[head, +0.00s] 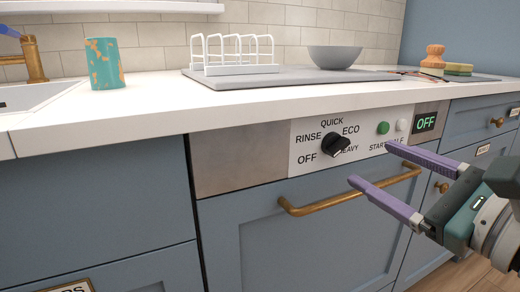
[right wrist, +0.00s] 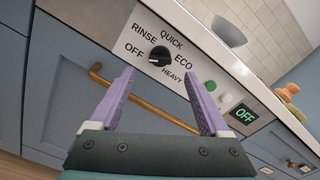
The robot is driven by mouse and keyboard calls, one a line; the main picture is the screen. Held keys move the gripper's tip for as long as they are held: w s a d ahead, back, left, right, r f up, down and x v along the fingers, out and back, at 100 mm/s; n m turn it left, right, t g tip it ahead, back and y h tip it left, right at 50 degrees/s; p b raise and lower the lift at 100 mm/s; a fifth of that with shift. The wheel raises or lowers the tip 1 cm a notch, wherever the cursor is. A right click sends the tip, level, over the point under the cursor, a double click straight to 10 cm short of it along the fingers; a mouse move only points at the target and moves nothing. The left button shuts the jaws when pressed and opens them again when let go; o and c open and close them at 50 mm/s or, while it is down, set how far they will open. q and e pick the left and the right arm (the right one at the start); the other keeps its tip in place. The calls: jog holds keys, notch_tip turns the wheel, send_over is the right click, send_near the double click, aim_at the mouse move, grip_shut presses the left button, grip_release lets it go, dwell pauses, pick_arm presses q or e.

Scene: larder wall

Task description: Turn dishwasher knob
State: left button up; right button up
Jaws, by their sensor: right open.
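The black dishwasher knob (head: 335,146) sits on a white panel (head: 305,170) marked OFF, RINSE, QUICK, ECO and HEAVY. In the right wrist view the knob (right wrist: 160,57) shows a small white mark on its side toward OFF. The small display (head: 425,123) reads OFF in green. My right gripper (head: 370,165) is open and empty, with its purple fingers spread, in front of the panel and to the right of the knob. In the right wrist view the knob appears beyond and between the fingers, apart from them. My left gripper is not in view.
A brass handle (head: 345,198) sticks out below the panel. A green button (head: 383,128) and a pale one (head: 402,125) are right of the knob. The white counter (head: 160,107) overhangs above, bearing a teal cup (head: 104,64), a white rack (head: 232,69) and a grey bowl (head: 335,57).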

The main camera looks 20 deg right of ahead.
aim_at(342, 147)
jog(key=w, duration=0.7)
jog(key=shift+w+a, duration=0.3)
jog(key=shift+w, duration=0.1)
grip_shut()
